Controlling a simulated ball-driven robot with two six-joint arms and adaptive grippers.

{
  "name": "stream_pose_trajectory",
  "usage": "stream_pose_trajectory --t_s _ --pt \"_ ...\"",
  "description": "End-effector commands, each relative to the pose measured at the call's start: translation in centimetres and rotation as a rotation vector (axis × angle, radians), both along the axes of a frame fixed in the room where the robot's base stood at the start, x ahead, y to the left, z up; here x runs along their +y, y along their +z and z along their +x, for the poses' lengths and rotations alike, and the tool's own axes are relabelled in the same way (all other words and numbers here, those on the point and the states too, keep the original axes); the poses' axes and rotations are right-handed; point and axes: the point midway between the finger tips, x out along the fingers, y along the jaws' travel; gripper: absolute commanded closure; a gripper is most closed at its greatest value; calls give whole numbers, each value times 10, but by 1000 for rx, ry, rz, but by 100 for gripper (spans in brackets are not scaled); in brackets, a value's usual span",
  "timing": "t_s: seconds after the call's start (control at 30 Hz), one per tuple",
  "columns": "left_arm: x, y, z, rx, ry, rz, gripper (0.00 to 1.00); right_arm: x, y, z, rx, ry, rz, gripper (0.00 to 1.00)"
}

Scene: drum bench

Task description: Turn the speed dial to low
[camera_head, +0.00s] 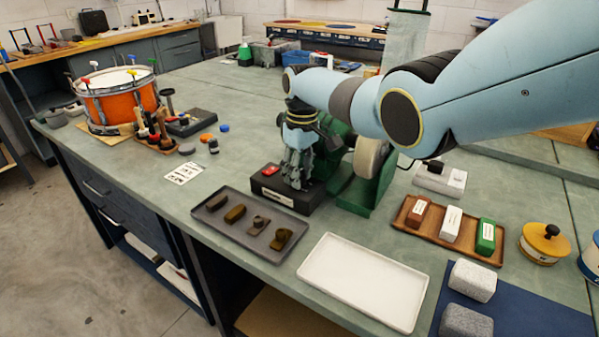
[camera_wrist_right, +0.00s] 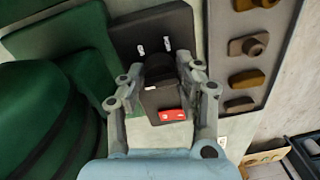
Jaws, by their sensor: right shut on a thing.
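A black control box (camera_head: 272,190) with a red switch (camera_head: 271,169) stands on the bench beside a green grinding machine (camera_head: 362,185). In the right wrist view the box (camera_wrist_right: 125,32) has two white marks on its top, and the red switch (camera_wrist_right: 172,115) shows between my fingers. My right gripper (camera_head: 297,180) points down over the box's right part. In the wrist view my right gripper (camera_wrist_right: 162,76) is shut on the dark speed dial (camera_wrist_right: 160,62). The fingers hide most of the dial, and its setting cannot be read. My left gripper is not in view.
A grey tray (camera_head: 216,228) with several brown pieces lies in front of the box. An empty white tray (camera_head: 365,282) is to its right. A wooden tray (camera_head: 447,243) with three labelled blocks is farther right. An orange drum (camera_head: 117,97) stands at the left.

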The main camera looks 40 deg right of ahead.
Motion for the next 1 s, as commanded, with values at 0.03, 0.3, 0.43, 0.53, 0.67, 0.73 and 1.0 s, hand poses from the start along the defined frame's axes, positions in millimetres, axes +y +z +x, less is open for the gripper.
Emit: stream_pose_trajectory --t_s 0.03,0.3,0.43,0.53,0.67,0.73,1.0 --pt "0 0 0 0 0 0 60 0 1 2 -4 2 -1 99" --pt "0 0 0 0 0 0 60 0 1 2 -5 1 -1 99" --pt "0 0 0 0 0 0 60 0 1 1 -4 1 0 51" --pt "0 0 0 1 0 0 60 0 1 1 -3 1 0 44" --pt "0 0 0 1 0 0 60 0 1 1 -2 0 -1 44" --pt "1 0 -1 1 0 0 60 0 1 1 -2 0 -1 44" --pt "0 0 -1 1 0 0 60 -2 28 1 -6 1 -2 44"
